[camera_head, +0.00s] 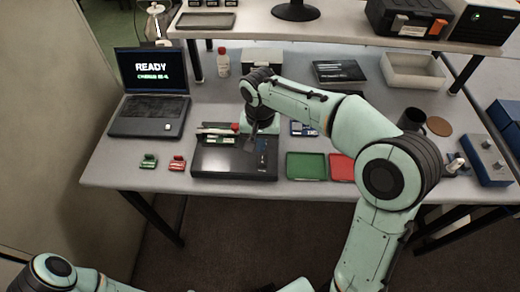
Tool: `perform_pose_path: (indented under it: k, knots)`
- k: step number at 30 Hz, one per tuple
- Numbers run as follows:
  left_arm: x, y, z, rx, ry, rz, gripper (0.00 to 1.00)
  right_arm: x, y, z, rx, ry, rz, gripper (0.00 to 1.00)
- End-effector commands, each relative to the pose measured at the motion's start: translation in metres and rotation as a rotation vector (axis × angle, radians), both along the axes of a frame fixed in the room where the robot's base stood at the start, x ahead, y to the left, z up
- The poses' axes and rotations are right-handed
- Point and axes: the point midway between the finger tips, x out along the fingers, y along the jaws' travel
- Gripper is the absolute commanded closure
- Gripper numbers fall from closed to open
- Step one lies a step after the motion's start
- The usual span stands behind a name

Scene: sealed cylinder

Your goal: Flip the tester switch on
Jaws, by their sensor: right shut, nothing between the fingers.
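A flat black box (222,163), which looks like the tester, lies at the front middle of the table. A small bluish detail (262,160) shows on its right part; I cannot tell whether it is the switch, or its position. My right gripper (253,135) points down over the box's back right part, shut and empty. Whether it touches the box I cannot tell. A laptop (152,88) at the left shows "READY" and a smaller green line. My left gripper is out of view; only links of that arm show at the bottom left.
Green (306,167) and red (341,167) trays lie right of the box, partly near my right arm. Small green (148,161) and red (177,163) parts lie left. A dark mug (411,119) and blue box (488,162) stand right. A raised shelf (345,33) spans the back.

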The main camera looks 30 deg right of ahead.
Motion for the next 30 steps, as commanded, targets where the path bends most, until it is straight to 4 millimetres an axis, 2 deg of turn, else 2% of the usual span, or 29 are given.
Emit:
perform_pose_path:
  k: [6,12,17,26,30]
  knots:
    - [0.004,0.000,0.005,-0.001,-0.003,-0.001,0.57,-0.003,0.002,0.048,0.001,-0.003,0.001,1.00]
    - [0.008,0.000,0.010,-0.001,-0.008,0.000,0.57,-0.004,0.003,0.074,0.000,-0.001,0.001,1.00]
    - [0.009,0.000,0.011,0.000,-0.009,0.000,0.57,-0.005,0.003,0.080,0.000,0.001,0.001,1.00]
    - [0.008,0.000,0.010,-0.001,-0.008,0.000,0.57,-0.005,0.003,0.079,0.000,0.000,0.001,1.00]
    - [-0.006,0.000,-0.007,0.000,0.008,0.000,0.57,-0.009,0.006,0.072,-0.009,-0.006,0.005,1.00]
